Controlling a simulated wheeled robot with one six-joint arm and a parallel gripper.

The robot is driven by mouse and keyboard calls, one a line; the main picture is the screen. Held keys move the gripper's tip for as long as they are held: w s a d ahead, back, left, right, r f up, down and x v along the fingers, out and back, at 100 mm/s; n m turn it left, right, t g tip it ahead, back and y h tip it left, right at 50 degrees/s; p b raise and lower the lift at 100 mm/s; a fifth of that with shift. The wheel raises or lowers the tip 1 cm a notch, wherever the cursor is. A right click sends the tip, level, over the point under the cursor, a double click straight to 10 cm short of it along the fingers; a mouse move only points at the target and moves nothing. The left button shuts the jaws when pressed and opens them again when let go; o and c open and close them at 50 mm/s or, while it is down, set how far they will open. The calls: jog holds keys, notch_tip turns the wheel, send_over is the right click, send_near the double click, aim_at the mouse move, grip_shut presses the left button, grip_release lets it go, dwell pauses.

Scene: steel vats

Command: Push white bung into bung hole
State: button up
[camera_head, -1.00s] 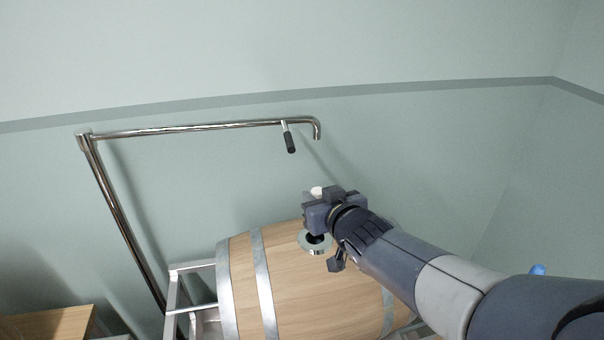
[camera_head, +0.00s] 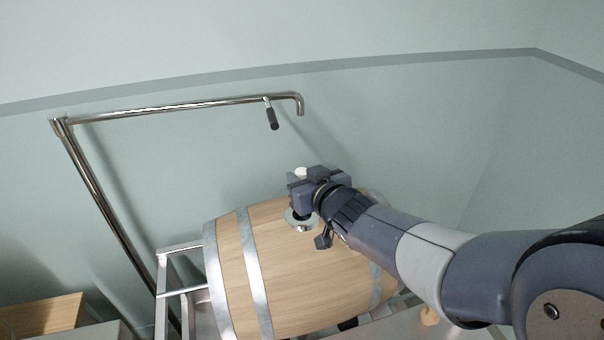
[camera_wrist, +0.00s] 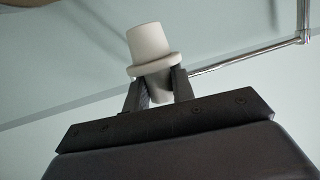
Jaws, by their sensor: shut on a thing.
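The white bung (camera_wrist: 150,47) is held between the two fingers of my gripper (camera_wrist: 158,88) in the wrist view. Its broad rim sits just beyond the fingertips. In the head view only the bung's pale top (camera_head: 301,171) shows above my gripper (camera_head: 304,190). The wooden barrel (camera_head: 285,265) lies on its side below. A metal ring (camera_head: 301,222) around the bung hole is on the barrel's upper side, just below my gripper. My gripper partly covers the ring and the hole's opening, and I cannot tell whether the bung touches it.
A steel pipe (camera_head: 180,107) with a black-handled lever (camera_head: 272,118) rises behind the barrel and bends down above it. A metal rack (camera_head: 180,248) stands at the barrel's left. A wooden box (camera_head: 42,315) is at the lower left.

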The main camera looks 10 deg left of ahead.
jog(key=shift+f+b, duration=1.55)
jog(key=shift+f, duration=0.55)
jog(key=shift+f+b, duration=1.65)
jog(key=shift+f, duration=0.4)
jog(key=o, duration=1.1)
jog(key=shift+c, duration=0.2)
jog(key=p+v, duration=0.2)
jog(key=v, duration=0.7)
jog(key=shift+s+d+r, duration=0.1)
jog(key=shift+d+r, duration=0.1)
jog(key=shift+r, duration=0.05)
jog(key=shift+s+d, duration=0.4)
jog(key=shift+s, duration=0.2)
jog(key=shift+w, duration=0.1)
